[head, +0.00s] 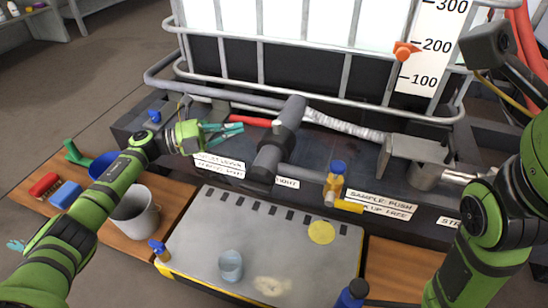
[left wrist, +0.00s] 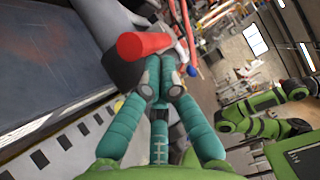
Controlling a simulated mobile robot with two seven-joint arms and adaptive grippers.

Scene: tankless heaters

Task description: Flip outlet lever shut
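The red outlet lever (head: 256,122) sticks out to the left of the dark grey outlet valve (head: 281,140), low in front of the caged white tank. It lies roughly level, across the outlet pipe. My left gripper (head: 240,130), with teal fingers, is just left of the lever's free end. In the left wrist view the red lever (left wrist: 143,45) is just beyond the teal fingertips (left wrist: 163,78), which come together with nothing visible between them. Whether they touch the lever is unclear.
A blue-topped brass sample valve (head: 334,182) with a yellow handle stands right of the outlet. Below is a grey drip tray (head: 215,238) with a clear cup (head: 230,266). A grey bucket (head: 135,212) and brushes (head: 44,185) are at the left. Cage bars run above the lever.

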